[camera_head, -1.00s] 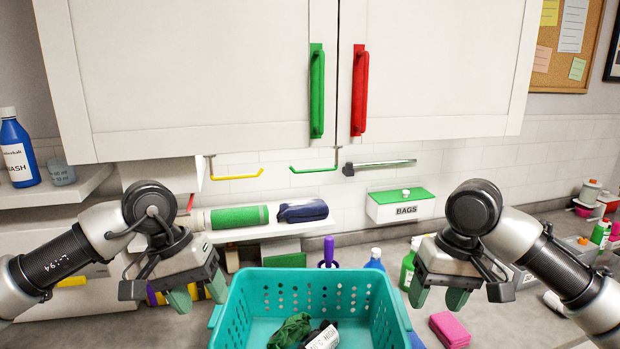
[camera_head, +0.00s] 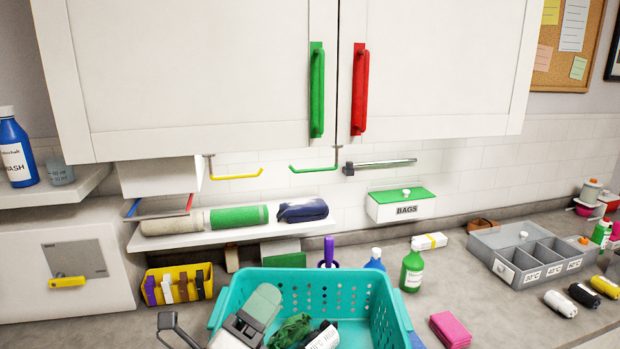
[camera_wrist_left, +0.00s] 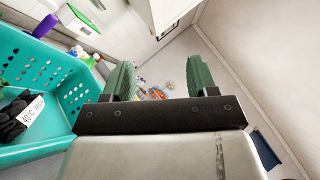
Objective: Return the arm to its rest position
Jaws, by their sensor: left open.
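My left gripper (camera_head: 262,303) is low in the head view, in front of the teal basket's left side. One grey-green finger shows clearly there. In the left wrist view, my left gripper (camera_wrist_left: 160,78) has its two green fingers wide apart with nothing between them. The teal basket (camera_head: 390,300) stands on the counter and holds dark green and black cloth items with a white label. The basket also shows at the left of the left wrist view (camera_wrist_left: 45,100). My right arm and gripper are not in the head view.
White wall cupboards with a green handle (camera_head: 317,92) and a red handle (camera_head: 360,90) hang above. A yellow holder (camera_head: 180,285) stands left.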

